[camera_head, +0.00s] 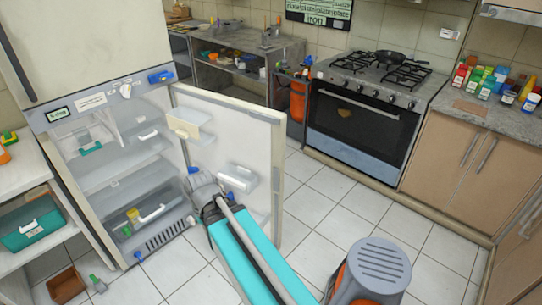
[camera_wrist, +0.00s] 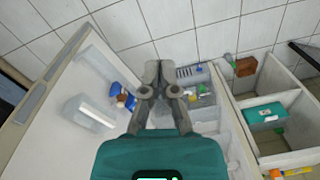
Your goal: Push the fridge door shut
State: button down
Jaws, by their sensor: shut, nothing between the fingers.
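The white fridge (camera_head: 50,129) stands at the left with its door (camera_head: 262,160) swung wide open, showing the inner side with its shelves. In the wrist view the door (camera_wrist: 45,125) fills the left and the fridge interior is at right. My gripper (camera_head: 203,182) is shut and empty, in front of the lower fridge opening near the door's inner side. In the wrist view my gripper (camera_wrist: 162,68) is between the door and the fridge interior. I see no clear contact with the door.
Inside the fridge is a lower drawer (camera_head: 120,222) with small items. A brown box (camera_head: 66,284) lies on the floor at lower left. A grey and orange round-topped object (camera_head: 375,268) stands front right. The oven (camera_head: 360,125) stands behind; tiled floor is clear between.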

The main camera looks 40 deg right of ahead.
jog(key=w+d+f+m+t+y+b, duration=0.25)
jog(key=w+d+f+y+b, duration=0.2)
jog(key=w+d+b, duration=0.35)
jog(key=w+d+f+m+t+y+b, duration=0.25)
jog(key=w+d+f+y+b, duration=0.3)
jog(key=d, duration=0.45)
jog(key=m+t+b, duration=0.5)
jog(key=t+b, duration=0.4)
jog(key=b, duration=0.4)
send_near(283, 160)
jog(key=w+d+f, duration=0.3)
jog(key=w+f, duration=0.1)
jog(key=shift+y, duration=0.3)
jog(key=shift+w+f, duration=0.1)
jog(key=shift+w, duration=0.05)
jog(key=shift+x, duration=5)
